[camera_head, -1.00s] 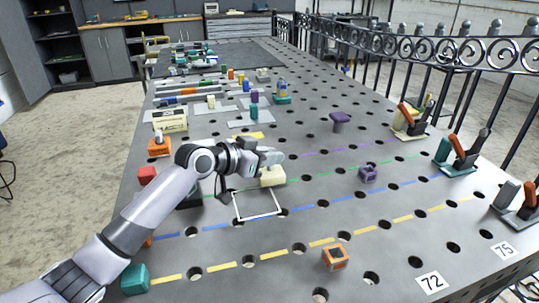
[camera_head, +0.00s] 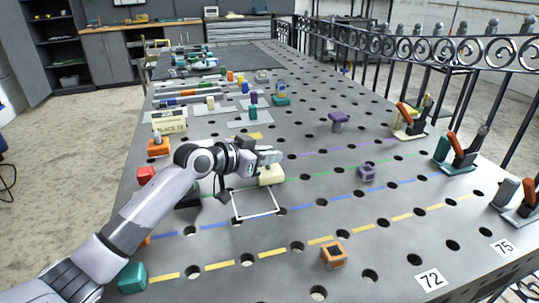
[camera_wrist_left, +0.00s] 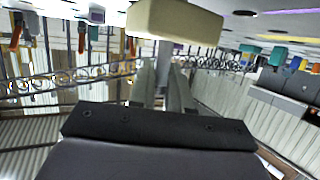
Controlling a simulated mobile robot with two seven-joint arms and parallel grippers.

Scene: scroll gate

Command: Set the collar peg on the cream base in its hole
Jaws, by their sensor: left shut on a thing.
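My left gripper (camera_head: 270,158) is shut on the grey shank of the collar peg (camera_wrist_left: 163,62). The cream base (camera_head: 271,174) shows just below the fingers in the head view. In the left wrist view the cream base (camera_wrist_left: 175,22) is a block at the end of the shank, beyond the fingertips. The white square outline (camera_head: 279,201) on the table lies just in front of the cream base. I cannot tell whether the base touches the table, nor which hole belongs to it. My right gripper is not in view.
The grey table (camera_head: 300,215) is full of round holes. A purple block (camera_head: 367,173) and an orange block (camera_head: 333,256) stand to the right. Red (camera_head: 146,175) and teal (camera_head: 132,278) blocks stand near the left edge. Toggle clamps (camera_head: 455,152) line the right edge.

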